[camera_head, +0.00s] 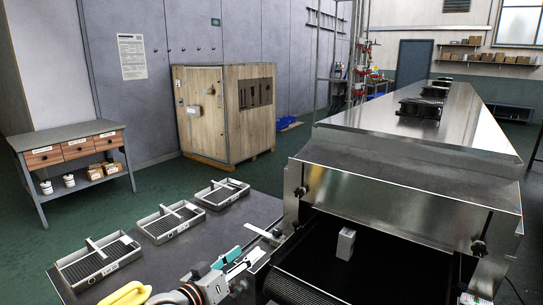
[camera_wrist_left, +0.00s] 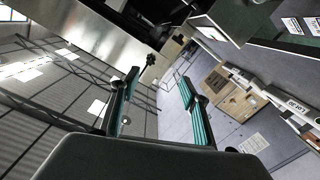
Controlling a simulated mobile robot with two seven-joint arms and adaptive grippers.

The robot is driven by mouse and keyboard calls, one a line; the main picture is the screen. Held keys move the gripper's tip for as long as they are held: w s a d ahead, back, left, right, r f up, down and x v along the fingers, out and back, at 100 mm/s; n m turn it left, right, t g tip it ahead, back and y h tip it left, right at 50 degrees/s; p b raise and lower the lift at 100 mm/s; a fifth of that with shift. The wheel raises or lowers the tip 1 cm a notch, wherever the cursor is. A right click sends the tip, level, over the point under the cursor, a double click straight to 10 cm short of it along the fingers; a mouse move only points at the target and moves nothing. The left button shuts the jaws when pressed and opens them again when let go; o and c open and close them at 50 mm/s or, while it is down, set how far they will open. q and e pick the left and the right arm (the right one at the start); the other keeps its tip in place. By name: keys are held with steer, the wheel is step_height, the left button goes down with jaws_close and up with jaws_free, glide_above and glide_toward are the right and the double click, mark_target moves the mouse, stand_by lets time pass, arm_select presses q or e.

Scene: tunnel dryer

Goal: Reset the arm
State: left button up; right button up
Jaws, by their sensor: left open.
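My left gripper (camera_head: 246,257) is low in the middle of the head view, above the right part of the dark table, close to the dryer mouth. Its teal fingers stand apart with nothing between them. The left wrist view shows the same open gripper (camera_wrist_left: 157,88) with both teal fingers and an empty gap. My left arm comes in from the bottom edge of the head view. My right gripper is not in view.
Three trays with dark slotted inserts (camera_head: 222,192) (camera_head: 171,221) (camera_head: 96,261) stand in a row on the dark table (camera_head: 262,207). The steel tunnel dryer (camera_head: 400,185) is at right, with a small grey block (camera_head: 346,243) in its dark mouth. A wooden crate (camera_head: 225,112) stands behind.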

arm_select(q)
steer(key=s+a+f+g+y, duration=0.1)
steer(key=s+a+f+y, duration=0.15)
steer(key=s+f, duration=0.65)
steer(key=s+a+f+g+y, duration=0.1)
steer(key=s+a+f, duration=0.2)
steer(key=s+f, duration=0.55)
steer(key=s+a+f+m+g+y, duration=0.1)
steer(key=s+a+f+y, duration=0.1)
steer(key=s+f, duration=0.3)
steer(key=s+a+f+m+y, duration=0.1)
steer(key=s+a+f, duration=0.3)
steer(key=s, duration=0.7)
step_height(320, 180, down, 2)
steer(key=shift+s+a+f+g+y, duration=0.1)
steer(key=shift+s+a+g+y, duration=0.1)
steer(key=shift+a+g+y, duration=0.2)
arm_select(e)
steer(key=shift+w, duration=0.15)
